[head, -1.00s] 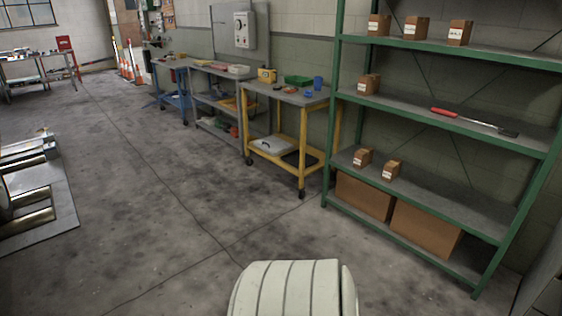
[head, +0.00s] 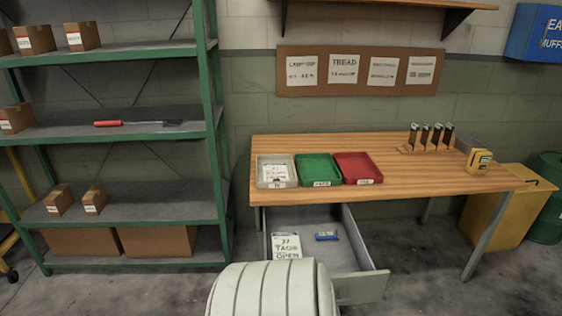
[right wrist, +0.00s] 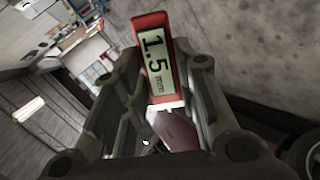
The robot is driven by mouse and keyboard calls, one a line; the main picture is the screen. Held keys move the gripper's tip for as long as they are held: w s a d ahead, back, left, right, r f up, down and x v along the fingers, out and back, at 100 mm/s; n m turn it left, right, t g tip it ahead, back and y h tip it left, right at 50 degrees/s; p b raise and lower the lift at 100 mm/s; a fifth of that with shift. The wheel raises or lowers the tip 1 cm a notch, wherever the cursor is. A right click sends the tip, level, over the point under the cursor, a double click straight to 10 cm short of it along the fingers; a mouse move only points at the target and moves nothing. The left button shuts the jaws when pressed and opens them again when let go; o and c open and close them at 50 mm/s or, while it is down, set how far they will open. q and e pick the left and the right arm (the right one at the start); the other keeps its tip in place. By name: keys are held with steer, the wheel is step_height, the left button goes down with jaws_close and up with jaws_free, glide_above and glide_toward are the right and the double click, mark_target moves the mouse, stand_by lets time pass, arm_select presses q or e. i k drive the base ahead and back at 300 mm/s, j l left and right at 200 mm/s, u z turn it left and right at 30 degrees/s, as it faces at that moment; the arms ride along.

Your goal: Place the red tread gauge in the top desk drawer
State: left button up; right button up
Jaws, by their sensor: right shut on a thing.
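The red tread gauge (right wrist: 155,62) shows in the right wrist view, its display reading 1.5 mm. My right gripper (right wrist: 160,90) is shut on it, with a finger on each side. The desk (head: 400,168) stands right of the middle in the head view. Its top drawer (head: 350,258) is pulled open below the desktop. A paper card and a small blue item (head: 326,236) lie in the drawer. Part of the drawer is hidden behind a pale rounded part of mine. Neither gripper shows in the head view.
Grey, green and red trays (head: 357,168) sit on the desktop, with several upright gauges (head: 432,135) and a yellow device (head: 479,161) at right. A green shelf rack (head: 135,131) stands left. A yellow bin (head: 500,220) stands right of the desk.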

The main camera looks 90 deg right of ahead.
mark_target(332, 252)
steer(key=k+l, duration=0.15)
steer(key=l, duration=0.2)
steer(key=k+l+z, duration=0.2)
steer(key=k+l, duration=0.15)
steer(key=l, duration=0.3)
steer(key=k+l, duration=0.15)
steer(key=l, duration=0.25)
steer(key=k+l+z, duration=0.1)
steer(key=l, duration=0.25)
steer(key=k+l, duration=0.15)
steer(key=l, duration=0.2)
steer(key=k+l+z, duration=0.1)
steer(key=l, duration=0.3)
steer(key=k+l, duration=0.15)
steer(key=l, duration=0.2)
steer(key=z, duration=0.05)
